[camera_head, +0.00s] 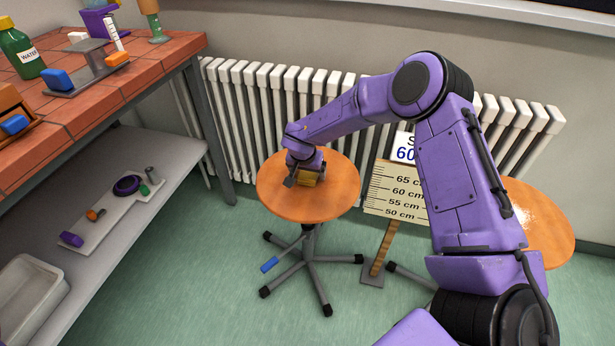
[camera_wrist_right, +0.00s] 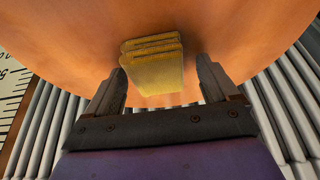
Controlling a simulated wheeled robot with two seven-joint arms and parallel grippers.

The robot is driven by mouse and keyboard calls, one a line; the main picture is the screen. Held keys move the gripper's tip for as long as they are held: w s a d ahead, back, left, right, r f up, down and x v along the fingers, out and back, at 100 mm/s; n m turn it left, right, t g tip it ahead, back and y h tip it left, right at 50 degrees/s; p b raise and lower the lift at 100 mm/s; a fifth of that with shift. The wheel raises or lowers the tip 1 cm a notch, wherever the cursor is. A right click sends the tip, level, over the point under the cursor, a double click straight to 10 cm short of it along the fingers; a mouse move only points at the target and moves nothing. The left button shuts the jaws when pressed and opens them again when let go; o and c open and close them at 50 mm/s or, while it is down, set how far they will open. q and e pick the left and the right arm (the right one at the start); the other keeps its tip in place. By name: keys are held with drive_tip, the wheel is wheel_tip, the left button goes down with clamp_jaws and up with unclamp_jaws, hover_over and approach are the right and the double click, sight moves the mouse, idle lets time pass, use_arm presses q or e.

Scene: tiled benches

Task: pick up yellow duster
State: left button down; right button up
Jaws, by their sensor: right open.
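The yellow duster (camera_wrist_right: 154,68) is a small folded yellow cloth lying on the orange round stool seat (camera_head: 285,205). In the right wrist view my right gripper (camera_wrist_right: 165,85) is open, with one finger on either side of the duster. The duster sits between the fingertips with gaps at the sides; whether either finger touches it I cannot tell. My left gripper is not in view.
A white radiator (camera_head: 245,95) stands behind the stool. A height ruler sign (camera_head: 392,192) stands right of it. A second orange stool (camera_head: 545,222) is at the right, partly behind my arm. A tiled bench (camera_head: 110,85) with a lower shelf (camera_head: 150,215) is at the left.

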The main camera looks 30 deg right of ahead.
sight(308, 173)
drive_tip(key=shift+s+r, duration=0.15)
drive_tip(key=c, duration=1.1)
drive_tip(key=shift+o, duration=0.2)
drive_tip(key=shift+r, duration=0.45)
wheel_tip(308, 173, up, 3)
drive_tip(key=shift+s+r+p, duration=0.1)
drive_tip(key=shift+s+p, duration=0.05)
drive_tip(key=shift+p, duration=0.4)
drive_tip(key=s+a+r+p, duration=0.2)
drive_tip(key=s+r, duration=0.6)
drive_tip(key=s, duration=0.5)
drive_tip(key=shift+s+a+r+p, duration=0.15)
drive_tip(key=shift+a+r+p, duration=0.2)
drive_tip(key=shift+a, duration=0.4)
